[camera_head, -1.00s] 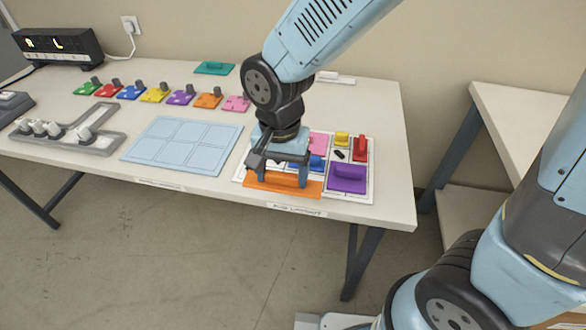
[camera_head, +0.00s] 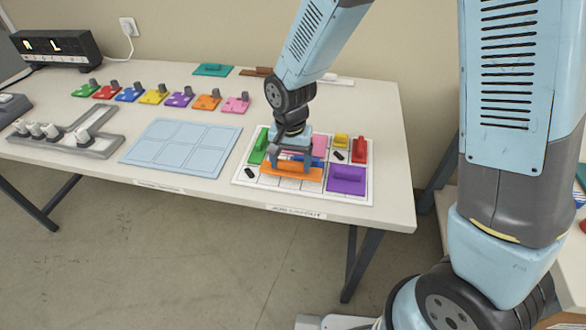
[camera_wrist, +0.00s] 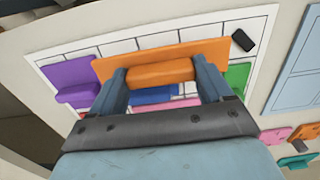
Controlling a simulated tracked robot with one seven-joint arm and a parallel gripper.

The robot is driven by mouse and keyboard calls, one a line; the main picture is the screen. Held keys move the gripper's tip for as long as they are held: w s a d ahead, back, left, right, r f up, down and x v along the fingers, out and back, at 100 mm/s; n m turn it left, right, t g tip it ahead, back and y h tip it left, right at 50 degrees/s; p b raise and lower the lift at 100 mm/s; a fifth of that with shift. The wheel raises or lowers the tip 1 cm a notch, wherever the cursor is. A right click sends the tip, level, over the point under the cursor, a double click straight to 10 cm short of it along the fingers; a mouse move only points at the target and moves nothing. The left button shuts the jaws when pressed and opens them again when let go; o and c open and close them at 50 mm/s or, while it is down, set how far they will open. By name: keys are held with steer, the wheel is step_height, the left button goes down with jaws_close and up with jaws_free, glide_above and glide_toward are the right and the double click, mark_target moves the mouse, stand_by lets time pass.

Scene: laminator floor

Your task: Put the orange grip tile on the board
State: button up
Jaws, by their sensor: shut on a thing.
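The orange grip tile (camera_head: 290,174) is a flat orange plate with a raised grip bar. My gripper (camera_head: 296,164) is shut on that bar, one finger at each end. The tile also shows in the wrist view (camera_wrist: 160,72), between my gripper's fingers (camera_wrist: 165,85). The white gridded board (camera_head: 300,184) is under it, near the front edge of the table. The tile is over the board's front-middle cells, left of the purple tile (camera_head: 346,180). I cannot tell whether it touches the board. A blue tile (camera_wrist: 155,96) beside it is partly hidden by my gripper.
Green (camera_head: 259,148), pink (camera_head: 319,146), yellow (camera_head: 341,141) and red (camera_head: 359,150) pieces sit on the board. Small black pieces (camera_head: 250,172) lie on it. A pale blue panel (camera_head: 182,147) lies to its left. Several coloured puzzle tiles stand behind.

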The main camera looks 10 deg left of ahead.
mark_target(291, 169)
steer(key=shift+w+f, duration=0.25)
steer(key=shift+f, duration=1.55)
steer(key=shift+f, duration=0.15)
steer(key=o, duration=1.3)
